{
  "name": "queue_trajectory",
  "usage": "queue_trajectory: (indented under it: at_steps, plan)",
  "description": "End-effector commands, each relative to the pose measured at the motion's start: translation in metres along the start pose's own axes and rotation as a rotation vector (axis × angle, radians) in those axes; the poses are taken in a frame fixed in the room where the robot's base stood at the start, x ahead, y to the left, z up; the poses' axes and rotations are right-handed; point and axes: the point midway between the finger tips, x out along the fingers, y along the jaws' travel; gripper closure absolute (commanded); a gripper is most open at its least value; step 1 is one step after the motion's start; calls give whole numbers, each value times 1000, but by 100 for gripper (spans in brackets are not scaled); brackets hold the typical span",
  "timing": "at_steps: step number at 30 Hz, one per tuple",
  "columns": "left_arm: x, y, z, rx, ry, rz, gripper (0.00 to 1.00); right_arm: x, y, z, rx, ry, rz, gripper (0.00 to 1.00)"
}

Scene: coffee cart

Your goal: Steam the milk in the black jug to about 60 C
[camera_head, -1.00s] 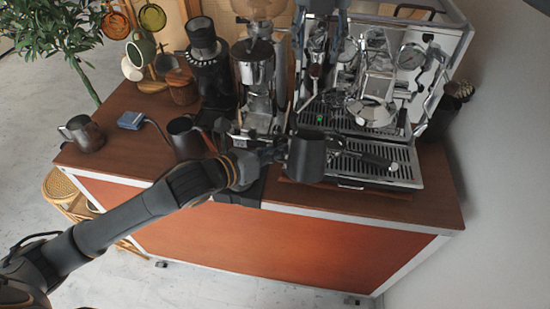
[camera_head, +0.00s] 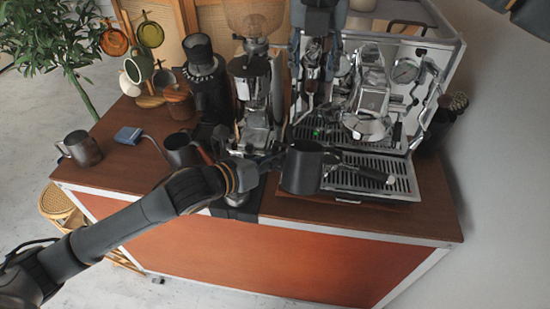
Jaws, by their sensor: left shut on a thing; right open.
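The black jug (camera_head: 301,170) is held upright in front of the espresso machine (camera_head: 390,85), at the left end of its drip tray. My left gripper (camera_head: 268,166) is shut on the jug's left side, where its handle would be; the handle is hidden. The jug's inside is dark and I cannot see the milk level. My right gripper (camera_head: 314,75) reaches down from the top, open, in front of the machine's left side. I cannot make out the steam wand clearly behind it.
A drip tray (camera_head: 402,188) with a portafilter on it lies right of the jug. A grinder (camera_head: 258,90) stands left of the machine. A dark jug (camera_head: 180,152), a steel jug (camera_head: 82,148) and a small blue device (camera_head: 129,135) stand on the left counter.

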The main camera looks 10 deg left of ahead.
Motion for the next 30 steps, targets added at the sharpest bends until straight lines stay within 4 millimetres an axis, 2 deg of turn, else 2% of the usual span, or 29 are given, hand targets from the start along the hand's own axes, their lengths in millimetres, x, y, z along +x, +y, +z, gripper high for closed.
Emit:
queue_trajectory:
  at_steps: [1, 30]
  plan:
    - [-1, -1, 10, 0, -19, -4, 100, 2, 0, 0, 0, 1, -1, 55]
    - [-1, -2, 11, 0, -22, -7, 100, 51, 0, 0, 0, 2, -1, 55]
